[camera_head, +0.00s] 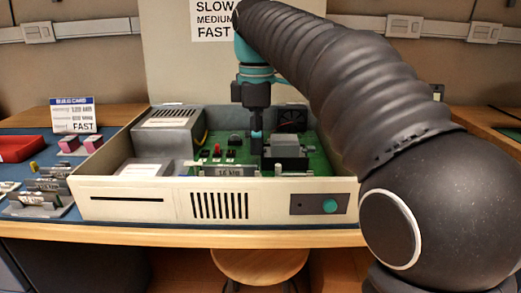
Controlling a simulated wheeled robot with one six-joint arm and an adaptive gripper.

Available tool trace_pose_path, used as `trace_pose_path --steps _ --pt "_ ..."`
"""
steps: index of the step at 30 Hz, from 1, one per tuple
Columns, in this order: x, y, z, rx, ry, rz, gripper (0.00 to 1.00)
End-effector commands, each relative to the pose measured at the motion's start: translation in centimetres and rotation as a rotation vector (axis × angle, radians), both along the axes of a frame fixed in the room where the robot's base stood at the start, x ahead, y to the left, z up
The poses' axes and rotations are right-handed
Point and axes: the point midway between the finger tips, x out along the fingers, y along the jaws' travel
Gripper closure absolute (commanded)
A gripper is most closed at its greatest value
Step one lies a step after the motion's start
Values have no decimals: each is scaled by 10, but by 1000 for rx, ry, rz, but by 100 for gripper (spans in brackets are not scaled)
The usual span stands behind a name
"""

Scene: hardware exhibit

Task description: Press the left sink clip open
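My gripper (256,146) points straight down into the open computer case (128,208), over the green circuit board (318,160). Its fingers show as one narrow dark column with a teal band, so I cannot tell whether they are open or shut. The tips are just left of a grey block (290,149) that looks like the heat sink. Contact with it or the board cannot be made out. A module marked "16 MHz" (236,171) lies in front of the gripper. The sink clips are too small to tell apart, and their state is not clear.
A metal box (168,132) and a lighter drive (145,169) fill the case's left side. A dark fan (292,118) is at the back. Left on the bench are a red tray (18,148), pink blocks (69,144), labelled modules (40,190) and a card (74,116). A stool (260,264) stands below.

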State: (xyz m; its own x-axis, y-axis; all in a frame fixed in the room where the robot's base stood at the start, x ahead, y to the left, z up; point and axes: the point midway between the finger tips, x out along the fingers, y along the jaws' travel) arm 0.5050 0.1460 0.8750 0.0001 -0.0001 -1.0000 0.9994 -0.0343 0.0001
Motion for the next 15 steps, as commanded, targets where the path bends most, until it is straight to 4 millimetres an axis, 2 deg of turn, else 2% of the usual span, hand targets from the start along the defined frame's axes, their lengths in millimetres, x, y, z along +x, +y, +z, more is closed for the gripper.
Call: trace_pose_path --steps 5,8,9,15 --pt "0 0 0 0 0 0 72" --pt "0 0 0 0 0 0 94" --pt "0 0 0 0 0 0 97" --pt "0 0 0 0 0 0 97"
